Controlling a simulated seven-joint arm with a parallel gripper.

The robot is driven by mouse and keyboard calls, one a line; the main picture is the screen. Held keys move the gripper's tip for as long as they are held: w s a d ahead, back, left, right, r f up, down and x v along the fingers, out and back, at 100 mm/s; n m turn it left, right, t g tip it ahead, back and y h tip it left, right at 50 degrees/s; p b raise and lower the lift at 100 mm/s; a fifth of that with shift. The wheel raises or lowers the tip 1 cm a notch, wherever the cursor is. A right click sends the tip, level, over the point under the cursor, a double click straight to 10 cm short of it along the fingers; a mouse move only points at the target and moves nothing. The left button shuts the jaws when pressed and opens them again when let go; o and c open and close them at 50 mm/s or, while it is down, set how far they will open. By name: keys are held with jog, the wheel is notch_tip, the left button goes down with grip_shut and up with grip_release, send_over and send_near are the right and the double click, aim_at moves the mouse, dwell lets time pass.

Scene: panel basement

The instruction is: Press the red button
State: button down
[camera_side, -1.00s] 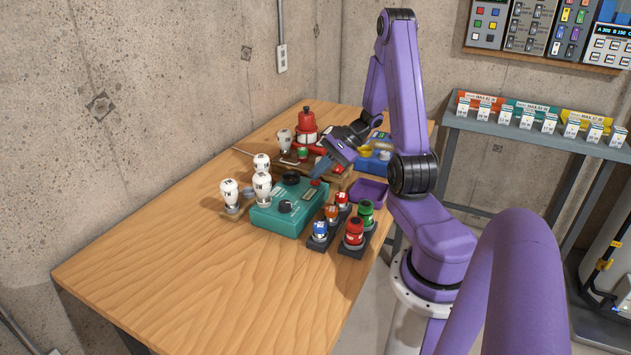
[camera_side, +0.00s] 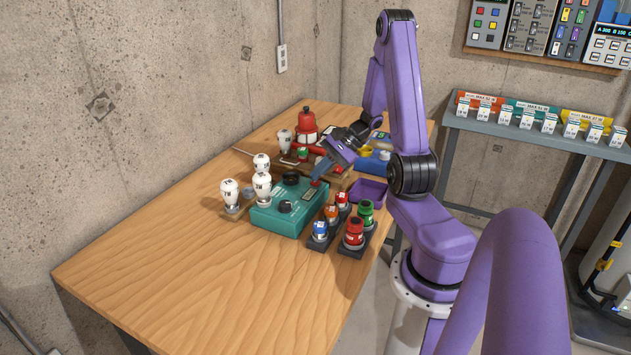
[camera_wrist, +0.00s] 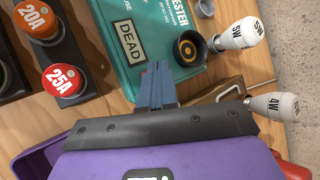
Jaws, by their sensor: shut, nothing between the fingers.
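The teal tester box (camera_side: 282,219) sits on the wooden table, with black round parts and a label on its top. The small red button (camera_side: 315,184) is at its far right corner in the side view. My gripper (camera_side: 318,177) is shut and empty, its blue-grey fingertips angled down right at the button; I cannot tell whether they touch it. In the wrist view the shut fingertips (camera_wrist: 157,68) are over the tester (camera_wrist: 170,20), beside its DEAD label.
Red 25A and orange 20A fuses (camera_wrist: 62,80) stand near the tester, with blue and green ones in black holders. White bulbs (camera_side: 229,190) stand to its left. A purple tray (camera_side: 369,191) lies to its right. The front of the table is clear.

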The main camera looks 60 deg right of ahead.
aim_at(319, 181)
jog(key=shift+r, duration=0.75)
jog(key=shift+r, duration=2.5)
jog(key=s+a+r+n+g, duration=0.15)
jog(key=a+n+g, duration=0.25)
jog(key=a+n, duration=0.45)
jog(key=s+a+n+g, duration=0.2)
jog(key=a+n+g, duration=0.25)
jog(key=a, duration=0.75)
jog(key=s+a+r+n+t+h, duration=0.1)
jog(key=s+a+n+h, duration=0.2)
jog(key=s+n, duration=0.4)
jog(key=s+a+r+n+t+h, duration=0.1)
jog(key=s+a+n+h, duration=0.1)
jog(key=s+a+n, duration=0.4)
jog(key=s+n, duration=0.2)
jog(key=n, duration=0.3)
jog(key=shift+s+a+h, duration=0.2)
jog(key=shift+a+h, duration=0.1)
jog(key=shift+h, duration=0.1)
